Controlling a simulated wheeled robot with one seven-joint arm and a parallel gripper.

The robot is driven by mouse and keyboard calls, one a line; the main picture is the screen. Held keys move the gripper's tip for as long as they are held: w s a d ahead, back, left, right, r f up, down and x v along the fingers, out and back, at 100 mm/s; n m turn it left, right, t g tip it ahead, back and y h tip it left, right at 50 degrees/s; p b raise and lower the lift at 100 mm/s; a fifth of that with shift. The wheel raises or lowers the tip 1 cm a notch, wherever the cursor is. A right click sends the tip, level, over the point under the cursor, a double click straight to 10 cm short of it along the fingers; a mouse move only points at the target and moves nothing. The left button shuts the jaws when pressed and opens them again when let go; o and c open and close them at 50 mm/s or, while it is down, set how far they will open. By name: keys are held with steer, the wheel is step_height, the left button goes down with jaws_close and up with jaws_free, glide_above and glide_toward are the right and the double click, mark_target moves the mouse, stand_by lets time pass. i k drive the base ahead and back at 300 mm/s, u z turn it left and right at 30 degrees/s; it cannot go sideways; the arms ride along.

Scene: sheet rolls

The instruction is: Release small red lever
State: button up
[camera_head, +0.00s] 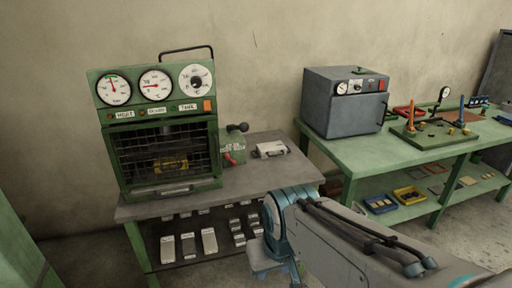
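A small red lever (230,158) shows on the front of a green box (236,147), on the grey-topped table just right of the green machine. The lever looks tilted; its exact position is too small to tell. A black knob (238,127) sits on top of the green box. My arm reaches in from the lower right, with a teal joint below and right of the box. My gripper is not visible, so I cannot see whether anything touches the lever.
The green machine (158,122) has three dials and a mesh front. A white object (270,149) lies right of the green box on the table (225,185). Grey weights (209,240) sit on the shelf below. A grey oven (344,101) stands on the green bench (385,160).

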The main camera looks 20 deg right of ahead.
mark_target(226, 155)
steer(key=z, duration=0.15)
steer(key=i, duration=1.05)
steer(key=z, duration=0.4)
